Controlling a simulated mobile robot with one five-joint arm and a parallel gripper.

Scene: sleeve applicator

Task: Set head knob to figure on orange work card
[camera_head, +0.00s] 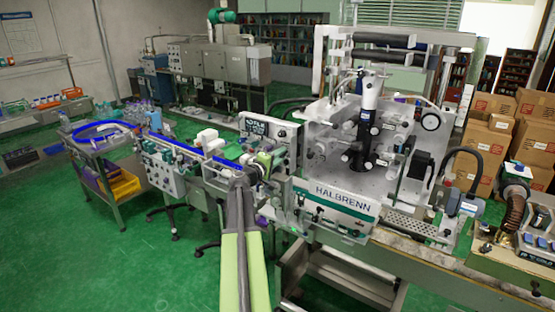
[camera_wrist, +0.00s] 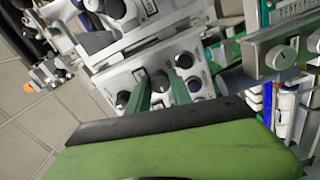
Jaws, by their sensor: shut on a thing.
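My gripper (camera_wrist: 159,82) shows in the wrist view as two green fingers reaching up to a pale control panel (camera_wrist: 150,62) with several dark round knobs. The fingers are shut on a knob between them, mostly hidden by the fingers; I cannot read its pointer or scale. Another dark knob (camera_wrist: 184,61) sits just above the right finger, and one (camera_wrist: 123,99) lies left of the left finger. In the head view my arm reaches up to the machine's left part, and the fingertips cannot be made out clearly. I cannot make out an orange work card or its figure.
The white HALBRENN machine (camera_head: 345,203) stands right of my arm. A conveyor with a blue rail (camera_head: 185,147) runs to its left. A trolley with a yellow bin (camera_head: 125,186) stands further left. Cardboard boxes (camera_head: 490,140) are stacked at the right. Green floor at the lower left is clear.

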